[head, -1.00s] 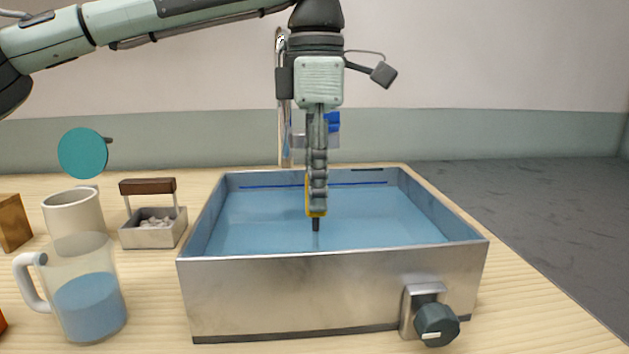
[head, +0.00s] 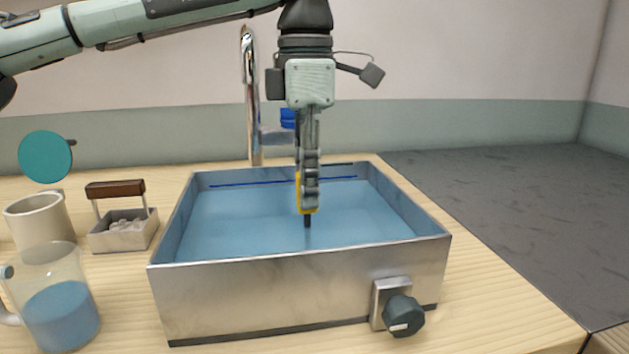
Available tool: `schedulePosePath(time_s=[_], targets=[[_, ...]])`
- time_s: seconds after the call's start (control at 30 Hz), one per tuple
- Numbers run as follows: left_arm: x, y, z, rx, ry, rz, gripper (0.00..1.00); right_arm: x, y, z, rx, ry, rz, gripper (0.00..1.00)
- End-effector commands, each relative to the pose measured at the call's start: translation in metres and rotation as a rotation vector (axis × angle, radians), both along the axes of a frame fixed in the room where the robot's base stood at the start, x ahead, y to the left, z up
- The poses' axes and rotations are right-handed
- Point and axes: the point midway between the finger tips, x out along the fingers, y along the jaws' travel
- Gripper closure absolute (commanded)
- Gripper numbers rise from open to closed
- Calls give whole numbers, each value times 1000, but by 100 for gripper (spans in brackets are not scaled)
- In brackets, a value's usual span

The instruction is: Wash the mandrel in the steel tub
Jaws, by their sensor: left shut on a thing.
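The steel tub (head: 300,290) stands on the wooden table in the middle of the head view, filled with blue water (head: 235,222). My left gripper (head: 308,200) points straight down over the tub. It is shut on the mandrel (head: 307,220), of which a short dark lower end shows below the fingers, with a yellow strip beside them. The rest of the mandrel is hidden by the fingers. I cannot tell whether its tip touches the water. My right gripper is not in view.
A dark knob (head: 403,316) sticks out of the tub's front. A chrome faucet (head: 252,95) rises behind it. To the left are a clear mug of blue liquid (head: 60,315), a beige cup (head: 38,222), a small handled tray (head: 125,238) and a teal disc (head: 45,157). Table is clear right of the tub.

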Motion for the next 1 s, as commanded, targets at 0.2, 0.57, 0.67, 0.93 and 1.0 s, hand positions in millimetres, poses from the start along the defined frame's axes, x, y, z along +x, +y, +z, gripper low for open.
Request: schedulePosePath(time_s=[0.2,0.57,0.67,0.93,1.0], targets=[[-3,15,0,-1,-1,0,100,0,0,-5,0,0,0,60],[-7,35,0,-1,-1,-1,100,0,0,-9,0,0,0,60],[-7,34,1,0,-1,-2,100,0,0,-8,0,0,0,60],[-4,17,2,1,0,-3,100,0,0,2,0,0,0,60],[-3,12,2,1,0,-3,100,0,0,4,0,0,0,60]])
